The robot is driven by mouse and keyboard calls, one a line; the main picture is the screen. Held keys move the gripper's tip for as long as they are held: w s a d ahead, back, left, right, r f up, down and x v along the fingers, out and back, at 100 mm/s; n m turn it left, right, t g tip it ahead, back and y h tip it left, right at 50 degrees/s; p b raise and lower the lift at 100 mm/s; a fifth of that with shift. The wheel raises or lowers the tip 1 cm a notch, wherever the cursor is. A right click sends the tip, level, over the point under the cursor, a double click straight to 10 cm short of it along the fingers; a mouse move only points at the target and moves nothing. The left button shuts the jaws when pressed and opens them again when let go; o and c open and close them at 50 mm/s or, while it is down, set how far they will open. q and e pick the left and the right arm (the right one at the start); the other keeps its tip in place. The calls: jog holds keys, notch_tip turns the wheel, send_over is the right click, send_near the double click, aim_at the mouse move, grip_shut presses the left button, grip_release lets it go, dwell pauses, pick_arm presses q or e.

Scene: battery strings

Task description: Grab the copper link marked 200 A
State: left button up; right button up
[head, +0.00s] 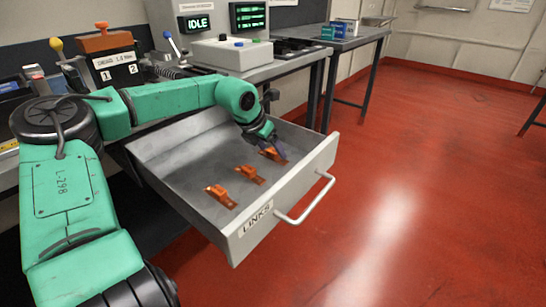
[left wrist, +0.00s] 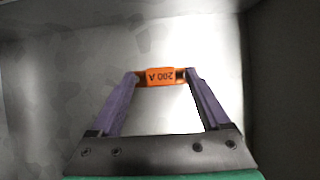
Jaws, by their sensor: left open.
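Three copper links with orange sleeves lie in a row on the floor of an open grey drawer (head: 238,242) labelled LINKS. The nearest link (head: 221,196) and the middle link (head: 250,175) lie free. The farthest link (head: 270,153) is at my left gripper (head: 277,148). In the left wrist view, the link marked 200 A (left wrist: 160,77) lies across the gap between the fingertips of my open left gripper (left wrist: 160,80), its print upside down. One purple finger is at each end of it; contact cannot be told. My right gripper is not in view.
Red floor (head: 430,180) is clear to the right.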

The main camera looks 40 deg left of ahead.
pick_arm(q)
jog(key=shift+w+f, duration=0.15)
jog(key=shift+f, duration=0.1)
jog(key=shift+r, duration=0.1)
grip_shut()
